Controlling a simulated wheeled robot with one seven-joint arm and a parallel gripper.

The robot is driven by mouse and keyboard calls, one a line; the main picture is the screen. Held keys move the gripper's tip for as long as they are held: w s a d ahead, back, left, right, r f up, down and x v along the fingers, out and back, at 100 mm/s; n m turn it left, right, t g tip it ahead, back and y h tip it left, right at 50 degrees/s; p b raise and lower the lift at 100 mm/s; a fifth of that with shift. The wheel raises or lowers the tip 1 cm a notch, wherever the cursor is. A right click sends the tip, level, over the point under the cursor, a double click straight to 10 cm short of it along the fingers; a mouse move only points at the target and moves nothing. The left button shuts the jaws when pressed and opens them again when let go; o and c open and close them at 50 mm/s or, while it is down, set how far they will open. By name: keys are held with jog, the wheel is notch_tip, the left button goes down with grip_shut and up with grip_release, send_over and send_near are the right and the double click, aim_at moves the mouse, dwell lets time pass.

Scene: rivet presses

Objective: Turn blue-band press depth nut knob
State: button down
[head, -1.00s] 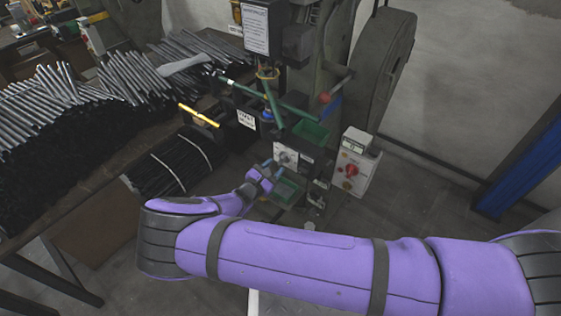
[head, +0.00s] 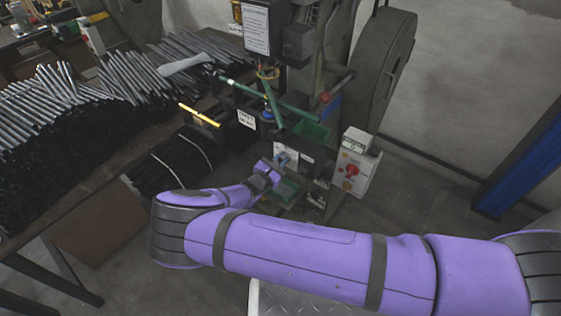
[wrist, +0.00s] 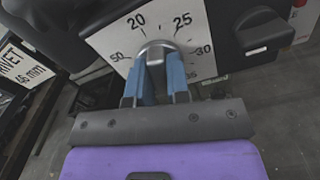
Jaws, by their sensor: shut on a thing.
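The depth nut knob (wrist: 157,46) is a round grey metal knob on a white dial plate (wrist: 115,42) with black numbers around it, among them 20, 25 and 30. In the wrist view my gripper (wrist: 162,66) has its two blue fingers on either side of the knob, shut on it. In the head view my gripper (head: 279,161) reaches the front of the green-grey press, and the fingers cover the knob there. A blue collar (head: 268,115) shows on the press above the dial.
A grey control box (head: 353,165) with a red switch stands right of the dial. A black knob (wrist: 262,27) sits right of the plate. A bench with metal rods (head: 120,80) is at the left. A green tray (head: 311,133) is just above the gripper.

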jog(key=m, duration=0.5)
jog(key=shift+m, duration=0.4)
jog(key=c, duration=1.1)
grip_release()
jog(key=shift+s, duration=0.1)
jog(key=v, duration=1)
jog(key=shift+s+a, duration=0.25)
jog(key=shift+s, duration=0.05)
